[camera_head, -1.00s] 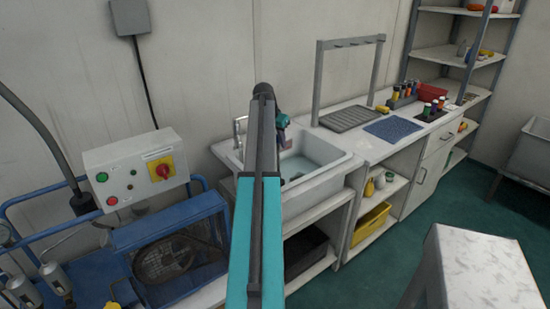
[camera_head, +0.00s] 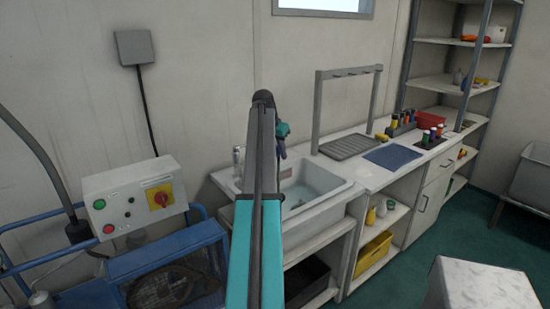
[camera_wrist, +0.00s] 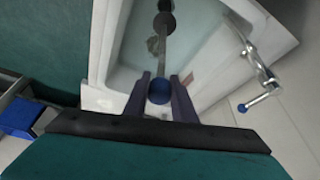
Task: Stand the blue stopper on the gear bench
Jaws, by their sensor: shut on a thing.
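In the wrist view my gripper (camera_wrist: 160,92) is shut on the round blue top of the stopper (camera_wrist: 158,91). A grey rod with dark round parts runs from the blue top away over the sink; I cannot tell whether its far end is clear of the basin. In the head view my arm's wrist hangs by the sink (camera_head: 321,199), and the fingers and stopper are too small or hidden to make out. A white bench (camera_head: 345,169) with a blue mat (camera_head: 393,156) adjoins the sink on the right; it may be the gear bench.
A grey rack frame (camera_head: 318,105) and a ribbed grey tray (camera_head: 348,146) stand on the bench, with several coloured bottles and a red bin (camera_head: 430,120) farther right. A tap (camera_wrist: 260,70) rises beside the basin. A pale table (camera_head: 480,285) stands at lower right. The blue mat looks bare.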

